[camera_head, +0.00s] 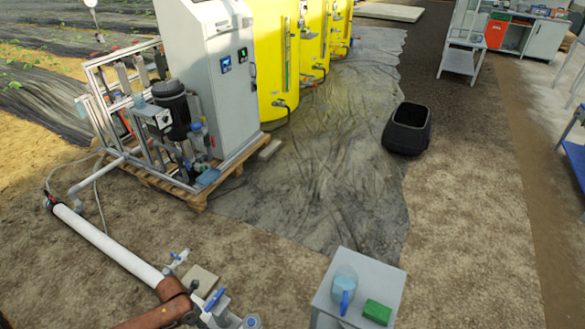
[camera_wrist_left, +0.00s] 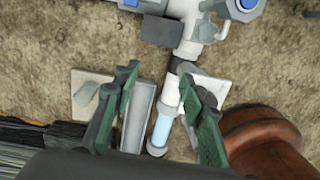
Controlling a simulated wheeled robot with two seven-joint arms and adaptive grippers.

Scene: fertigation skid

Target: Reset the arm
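My left gripper (camera_wrist_left: 160,78) shows in the left wrist view as two green fingers spread well apart. It is open, with nothing clasped between the fingertips. A white pipe fitting with blue parts (camera_wrist_left: 195,25) lies beyond the fingertips. Neither gripper can be made out in the head view. My right gripper is in neither view.
A white pipe (camera_head: 110,245) runs along the ground to a brown pipe joint (camera_head: 175,300) and blue-handled valves (camera_head: 216,298). A black bin (camera_head: 407,128) stands on open ground.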

